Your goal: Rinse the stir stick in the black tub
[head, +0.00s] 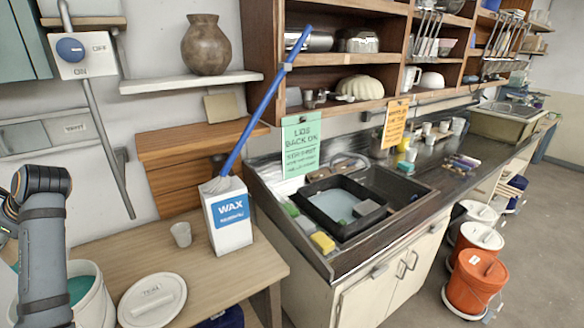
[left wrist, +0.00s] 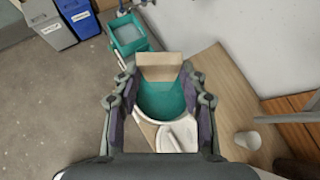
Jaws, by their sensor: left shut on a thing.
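My left gripper (left wrist: 158,74) is shut on a flat tan wooden piece, the stir stick (left wrist: 160,66). In the left wrist view they are over a white bucket (left wrist: 145,130) of teal glaze. I cannot tell whether the stick's far end touches the glaze. In the head view the bucket (head: 97,307) stands at the lower left, partly behind my left arm; gripper and stick do not show there. The black tub (head: 318,212), with pale water in it, sits in the sink at the right. My right gripper is not in view.
A white lid (head: 152,300) lies beside the bucket on the wooden table (head: 120,250). A small cup (head: 181,234) and a WAX box (head: 228,218) with a tall blue handle (head: 262,105) stand between bucket and sink. A yellow sponge (head: 323,242) lies at the sink's front.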

